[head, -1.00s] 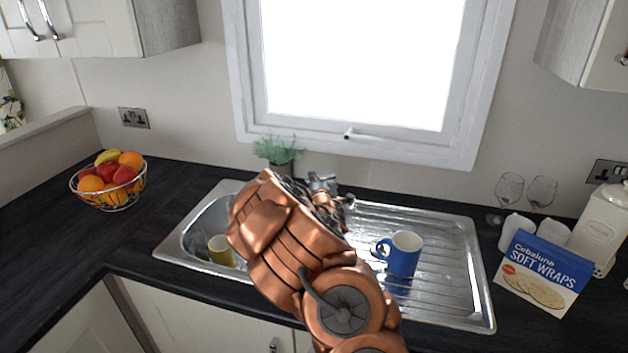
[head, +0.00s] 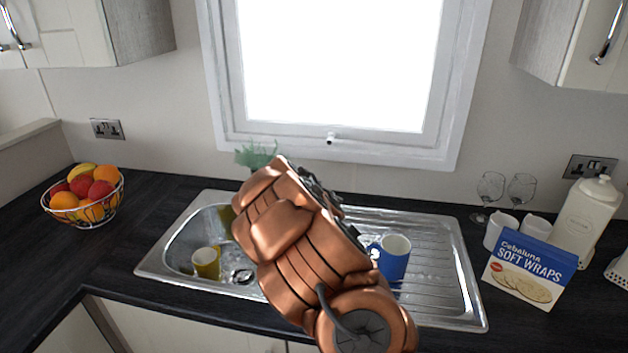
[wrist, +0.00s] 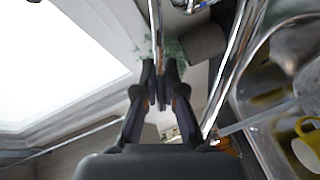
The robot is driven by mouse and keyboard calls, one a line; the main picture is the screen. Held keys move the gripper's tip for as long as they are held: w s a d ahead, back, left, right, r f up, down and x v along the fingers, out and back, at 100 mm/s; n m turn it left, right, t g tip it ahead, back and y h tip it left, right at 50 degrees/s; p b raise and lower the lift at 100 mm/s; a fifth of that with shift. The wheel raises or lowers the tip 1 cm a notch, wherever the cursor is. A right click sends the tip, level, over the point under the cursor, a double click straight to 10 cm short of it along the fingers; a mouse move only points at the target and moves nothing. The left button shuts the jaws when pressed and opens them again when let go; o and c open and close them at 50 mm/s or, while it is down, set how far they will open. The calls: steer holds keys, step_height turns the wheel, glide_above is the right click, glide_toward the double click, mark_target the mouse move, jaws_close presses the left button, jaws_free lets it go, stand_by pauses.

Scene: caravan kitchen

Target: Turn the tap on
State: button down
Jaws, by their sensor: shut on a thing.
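The tap is hidden behind my copper arm in the head view. In the wrist view its chrome spout (wrist: 236,68) runs diagonally on the right. A thin chrome lever (wrist: 157,25) comes down from the top between the fingers of my gripper (wrist: 160,75). The dark fingers are close together and shut on this lever. In the head view the fingertips are hidden behind my arm, over the back of the steel sink (head: 163,258). I cannot tell whether water is running.
A yellow mug (head: 206,263) is in the sink bowl. A blue mug (head: 395,258) stands on the drainer right beside my arm. A plant (head: 256,154) is behind the sink. A fruit basket (head: 85,200) is at left, and a wraps box (head: 528,270) and glasses (head: 489,190) at right.

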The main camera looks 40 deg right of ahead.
steer(key=shift+f, duration=0.1)
steer(key=c, duration=1.2)
jaws_free()
steer(key=shift+c, duration=0.2)
steer(key=shift+s, duration=0.15)
steer(key=v, duration=0.7)
steer(key=shift+s, duration=0.15)
